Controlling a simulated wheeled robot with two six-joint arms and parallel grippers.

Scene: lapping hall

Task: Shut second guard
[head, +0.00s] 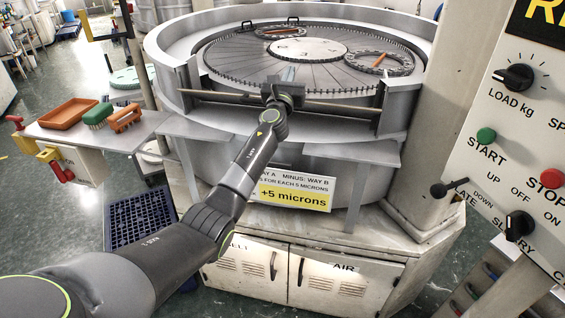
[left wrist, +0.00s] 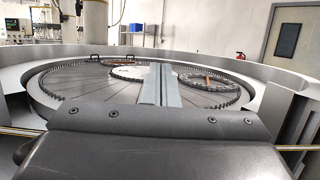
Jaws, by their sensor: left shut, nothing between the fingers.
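The round grey lapping machine (head: 165,60) has a high rim wall with an opening at the front. A thin horizontal bar (head: 335,106) crosses this opening between two upright end plates, the left one (head: 186,92) and the right one (head: 390,108). I cannot tell which part is the second guard. My left gripper (head: 288,74) reaches over the bar at the middle of the opening, shut and empty. Its closed fingers also show in the left wrist view (left wrist: 161,85), pointing across the toothed plate (left wrist: 90,85). The wrist hides the middle of the bar. My right gripper is not in view.
Toothed rings, one at the right (head: 379,62), lie on the plate. A grey side shelf (head: 60,131) holds an orange tray (head: 68,113) and brushes. A control panel (head: 480,90) stands close at the right. A dark blue crate (head: 140,220) is on the floor.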

